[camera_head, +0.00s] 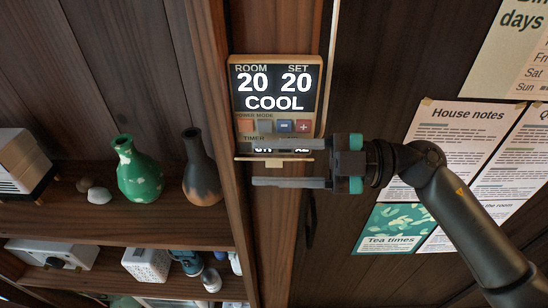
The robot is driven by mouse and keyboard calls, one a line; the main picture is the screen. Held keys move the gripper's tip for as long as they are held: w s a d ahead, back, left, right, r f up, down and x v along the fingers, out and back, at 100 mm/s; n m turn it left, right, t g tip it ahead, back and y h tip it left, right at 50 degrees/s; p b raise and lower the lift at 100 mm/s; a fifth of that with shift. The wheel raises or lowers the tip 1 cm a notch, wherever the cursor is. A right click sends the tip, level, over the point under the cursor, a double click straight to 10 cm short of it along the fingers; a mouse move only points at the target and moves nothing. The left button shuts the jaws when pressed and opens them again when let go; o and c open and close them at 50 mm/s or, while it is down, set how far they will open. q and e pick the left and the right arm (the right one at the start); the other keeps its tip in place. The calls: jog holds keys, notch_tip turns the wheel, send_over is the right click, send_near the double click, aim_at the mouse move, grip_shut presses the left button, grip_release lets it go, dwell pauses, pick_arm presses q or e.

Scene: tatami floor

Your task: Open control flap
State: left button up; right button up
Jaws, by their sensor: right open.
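The control panel (275,85) is a wood-framed unit on a wooden post, its screen lit with ROOM 20, SET 20 and COOL. Beneath the screen is an uncovered row of small buttons (285,126), including minus and plus, with TIMER lettering below. A thin pale strip with a small tab, seemingly the control flap (243,158) seen nearly edge-on and folded down, crosses the panel's bottom. My right gripper (254,163) comes in from the right, open, its fingers above and below the strip in this view. Contact cannot be told. The upper finger hides part of the timer area. My left gripper is out of view.
Shelves at the left hold a green vase (140,172), a dark vase (201,170) and several smaller items. Papers, including House notes (450,140) and Tea times (392,228), hang on the wall at the right behind my arm.

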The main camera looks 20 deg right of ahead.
grip_shut()
jog(key=shift+f+n, duration=0.15)
jog(key=shift+n, duration=0.15)
dwell(0.5)
jog(key=shift+f+n+b, duration=0.75)
jog(key=shift+n+b, duration=1.35)
jog(key=shift+n, duration=0.25)
jog(key=shift+f+n+b, duration=0.75)
jog(key=shift+n+b, duration=1.4)
jog(key=shift+n, duration=0.25)
jog(key=shift+f+n+b, duration=0.75)
jog(key=shift+n+b, duration=1.35)
jog(key=shift+n, duration=0.25)
jog(key=shift+w, duration=0.1)
